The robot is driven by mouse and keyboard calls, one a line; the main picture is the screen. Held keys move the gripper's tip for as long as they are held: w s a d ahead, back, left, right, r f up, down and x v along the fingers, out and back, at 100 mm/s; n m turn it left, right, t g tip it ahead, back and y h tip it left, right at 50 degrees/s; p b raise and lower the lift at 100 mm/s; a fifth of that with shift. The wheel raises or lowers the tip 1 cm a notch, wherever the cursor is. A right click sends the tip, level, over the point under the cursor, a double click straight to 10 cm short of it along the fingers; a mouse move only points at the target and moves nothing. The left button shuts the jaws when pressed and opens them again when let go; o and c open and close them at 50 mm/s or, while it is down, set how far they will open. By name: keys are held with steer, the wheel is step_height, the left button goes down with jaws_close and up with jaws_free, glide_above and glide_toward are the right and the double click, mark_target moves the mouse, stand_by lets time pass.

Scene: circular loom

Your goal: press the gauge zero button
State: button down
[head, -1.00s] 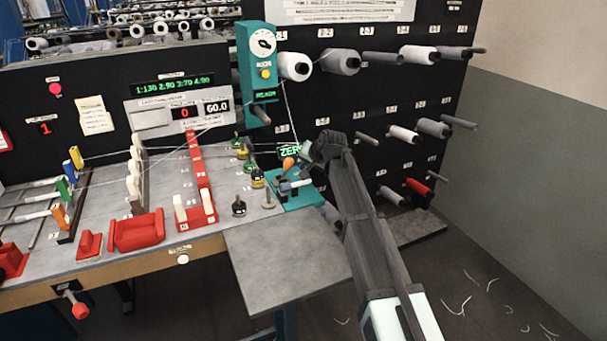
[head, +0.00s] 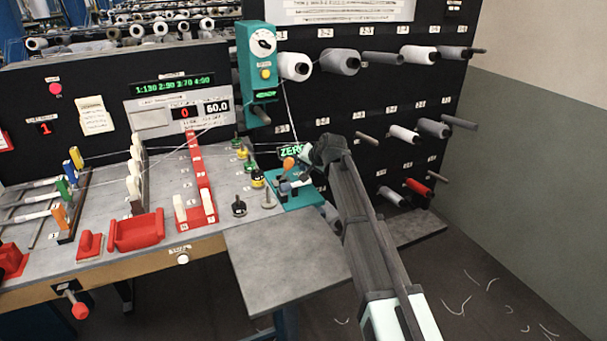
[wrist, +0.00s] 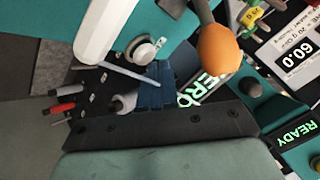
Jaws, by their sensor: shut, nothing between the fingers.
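The teal gauge base (head: 308,199) stands at the right end of the loom table, with an orange ball-topped lever (head: 289,163) on it. A lit green ZERO sign (head: 290,151) is just behind. In the wrist view the orange ball (wrist: 220,50) is large and close, and the ZERO sign (wrist: 207,88) is partly covered. A round pale knob or button (wrist: 145,50) sits on the teal surface there; I cannot tell if it is the zero button. My gripper (head: 306,172) is shut and empty, close over the gauge. Contact cannot be told.
A teal box with a dial and yellow button (head: 265,73) hangs above on the black panel. Yarn spools on pegs (head: 340,62) stick out behind my arm. Small weights (head: 239,208) stand left of the gauge. The grey table flap (head: 285,260) in front is clear.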

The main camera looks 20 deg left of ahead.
steer(key=shift+f, duration=0.4)
stand_by(0.7)
steer(key=shift+r, duration=0.9)
steer(key=shift+r, duration=2.5)
steer(key=shift+f, duration=0.1)
